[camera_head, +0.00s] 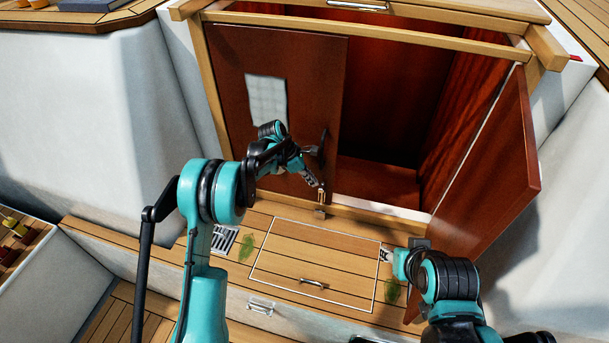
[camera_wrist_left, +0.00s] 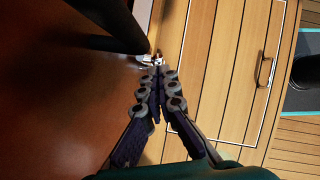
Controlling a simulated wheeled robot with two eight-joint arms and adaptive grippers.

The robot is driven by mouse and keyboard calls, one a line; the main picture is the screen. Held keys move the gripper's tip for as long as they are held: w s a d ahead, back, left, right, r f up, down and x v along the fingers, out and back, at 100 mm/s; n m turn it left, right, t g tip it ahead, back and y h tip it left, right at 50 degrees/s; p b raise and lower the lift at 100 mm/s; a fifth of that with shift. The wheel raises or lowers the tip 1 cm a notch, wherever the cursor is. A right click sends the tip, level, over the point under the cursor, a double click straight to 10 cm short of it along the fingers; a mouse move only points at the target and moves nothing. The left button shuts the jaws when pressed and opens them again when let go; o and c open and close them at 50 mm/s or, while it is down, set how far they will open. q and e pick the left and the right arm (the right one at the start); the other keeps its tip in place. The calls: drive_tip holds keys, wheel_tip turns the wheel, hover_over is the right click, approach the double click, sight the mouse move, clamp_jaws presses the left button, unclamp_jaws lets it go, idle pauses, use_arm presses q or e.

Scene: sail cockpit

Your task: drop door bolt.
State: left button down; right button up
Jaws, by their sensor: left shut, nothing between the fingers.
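The left door (camera_head: 228,88) is a dark red-brown panel with a pale window patch, and it stands across the left part of the cabin opening. A small brass-coloured door bolt (camera_head: 321,198) sits at its lower right corner, by the wooden sill. My left gripper (camera_head: 318,184) is shut and empty, with its tips right at the bolt. In the left wrist view the closed fingertips (camera_wrist_left: 158,72) point at the bolt (camera_wrist_left: 153,58), whose details are too small to read. My right gripper (camera_head: 387,255) is low by the hatch's right edge; its finger opening is unclear.
The right door (camera_head: 493,165) stands swung open beside my right arm. The dark cabin opening (camera_head: 385,105) lies between the doors. Below is a wooden step with a white-outlined hatch (camera_head: 315,257), a handle (camera_head: 312,283) and a drain grate (camera_head: 224,240). White walls flank both sides.

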use_arm(q)
drive_tip(key=shift+b+x, duration=0.4)
drive_tip(key=shift+x, duration=1)
drive_tip(key=shift+f, duration=0.1)
wheel_tip(320, 180, down, 4)
drive_tip(key=shift+f+b, duration=0.25)
drive_tip(key=shift+b, duration=0.85)
drive_tip(key=p+v, duration=0.5)
drive_tip(key=v, duration=0.9)
